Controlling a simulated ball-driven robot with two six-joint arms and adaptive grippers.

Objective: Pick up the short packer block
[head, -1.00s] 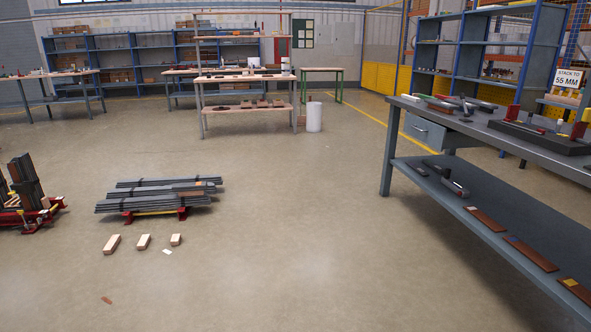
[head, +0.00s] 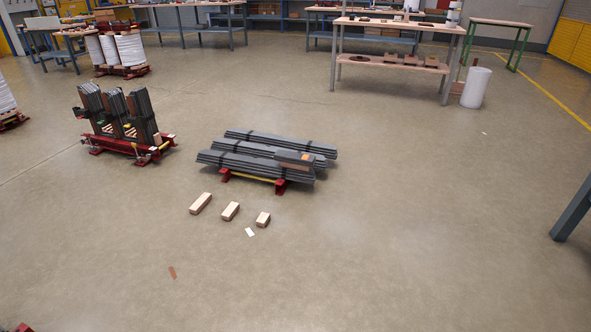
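Three wooden packer blocks lie apart in a row on the floor, in front of the strapped stack of dark strips. The short block (head: 263,219) is at the right end of the row. The middle block (head: 230,211) is somewhat longer, and the longest block (head: 201,203) is at the left. A small white card (head: 250,232) lies on the floor just below the short block. Neither of my grippers shows in the head view.
The stack of dark strips (head: 262,153) rests on red supports behind the blocks. A red rack with upright dark packs (head: 122,120) stands to its left. A reddish-brown scrap (head: 172,272) lies nearer. A workbench (head: 397,57) stands behind; the floor in front is mostly clear.

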